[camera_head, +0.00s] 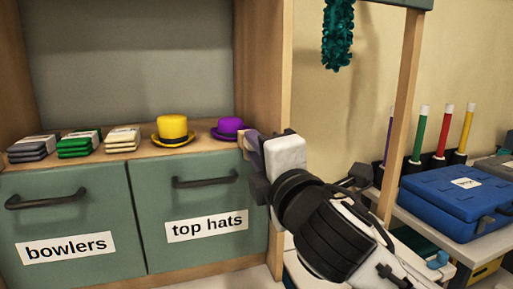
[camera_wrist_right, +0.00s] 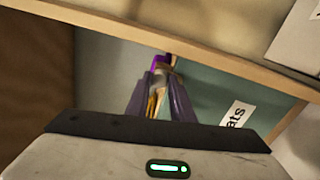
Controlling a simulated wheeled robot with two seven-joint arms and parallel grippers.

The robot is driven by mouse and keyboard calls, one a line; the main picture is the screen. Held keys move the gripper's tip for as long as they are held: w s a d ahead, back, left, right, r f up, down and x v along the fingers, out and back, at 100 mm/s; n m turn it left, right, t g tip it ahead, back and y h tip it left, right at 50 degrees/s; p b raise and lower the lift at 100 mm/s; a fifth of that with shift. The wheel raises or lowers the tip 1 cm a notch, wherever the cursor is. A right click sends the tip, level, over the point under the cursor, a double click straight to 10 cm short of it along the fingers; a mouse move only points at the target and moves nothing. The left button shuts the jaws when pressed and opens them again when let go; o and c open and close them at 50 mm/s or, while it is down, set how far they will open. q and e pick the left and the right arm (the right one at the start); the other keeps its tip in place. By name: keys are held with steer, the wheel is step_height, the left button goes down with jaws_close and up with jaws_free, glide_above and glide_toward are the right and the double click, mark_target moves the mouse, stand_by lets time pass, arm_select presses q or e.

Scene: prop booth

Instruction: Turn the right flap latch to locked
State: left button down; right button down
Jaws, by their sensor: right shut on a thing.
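The right flap (camera_head: 190,195), labelled "top hats", is a closed green door with a dark handle (camera_head: 205,181); its green face also shows in the right wrist view (camera_wrist_right: 215,92). My right gripper (camera_head: 248,150) is at the flap's upper right corner, by the wooden post. In the right wrist view its two fingers (camera_wrist_right: 163,80) are closed together on a small tan piece, which seems to be the latch (camera_wrist_right: 164,69). The fingers hide most of it, so I cannot tell its angle. My left gripper is in neither view.
A purple hat (camera_head: 229,128) sits on the shelf close behind my right gripper, and a yellow hat (camera_head: 172,130) stands left of it. The "bowlers" flap (camera_head: 75,225) is closed. A blue case (camera_head: 458,193) lies on the right-hand table.

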steer(key=c, duration=1.6)
jaws_free()
steer(key=shift+c, duration=0.2)
steer(key=shift+o, duration=0.5)
steer(key=v, duration=1)
steer(key=shift+s, duration=0.15)
steer(key=shift+d+f, duration=0.1)
